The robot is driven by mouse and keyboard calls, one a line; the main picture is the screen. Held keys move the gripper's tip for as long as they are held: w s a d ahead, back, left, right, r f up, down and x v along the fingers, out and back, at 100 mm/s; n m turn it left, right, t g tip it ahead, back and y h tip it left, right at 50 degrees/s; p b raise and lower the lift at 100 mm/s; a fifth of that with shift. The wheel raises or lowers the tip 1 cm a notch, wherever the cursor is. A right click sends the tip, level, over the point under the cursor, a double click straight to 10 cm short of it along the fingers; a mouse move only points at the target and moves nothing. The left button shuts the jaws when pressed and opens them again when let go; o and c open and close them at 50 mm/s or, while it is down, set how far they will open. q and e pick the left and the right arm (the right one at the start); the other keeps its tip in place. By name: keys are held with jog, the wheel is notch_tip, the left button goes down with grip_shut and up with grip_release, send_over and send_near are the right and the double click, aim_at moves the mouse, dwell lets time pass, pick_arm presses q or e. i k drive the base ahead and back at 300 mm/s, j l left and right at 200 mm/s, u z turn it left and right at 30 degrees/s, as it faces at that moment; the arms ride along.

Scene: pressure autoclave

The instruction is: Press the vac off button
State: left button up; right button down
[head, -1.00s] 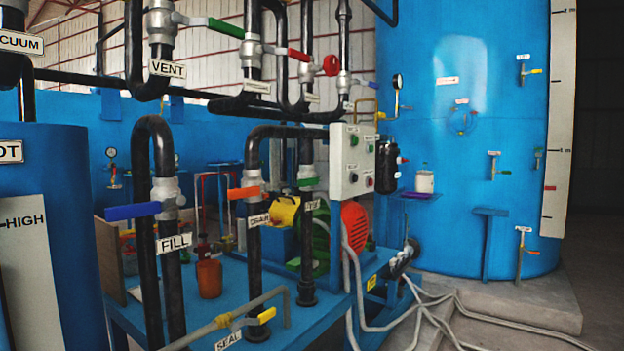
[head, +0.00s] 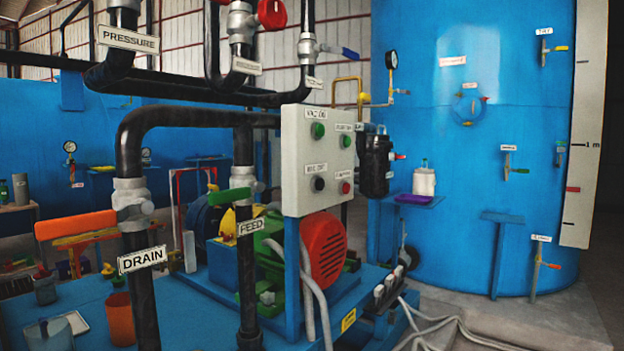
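A light grey control box (head: 298,203) stands on a blue post right of centre in the head view. Its face carries two green buttons on top, the left green button (head: 318,130) under a label that seems to read VAC ON. Below are a black button (head: 318,184) at left and a red button (head: 346,188) at right. The label above the black button is small and blurred; it may read VAC OFF. The face is unobstructed. Neither of my grippers shows.
Black pipes with DRAIN (head: 142,259) and FEED (head: 250,227) labels stand left of the box. A red round motor cover (head: 324,251) sits below it, a black canister (head: 374,166) beside it. A big blue tank (head: 480,120) stands behind. Grey hoses cross the floor at right.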

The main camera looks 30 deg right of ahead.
aim_at(320, 183)
jog(key=i+l, duration=0.1)
jog(key=l, duration=0.25)
jog(key=i+l, duration=0.15)
jog(key=l, duration=0.15)
jog(key=i+l, duration=0.1)
jog(key=l, duration=0.25)
jog(key=i+l, duration=0.1)
jog(key=l, duration=0.2)
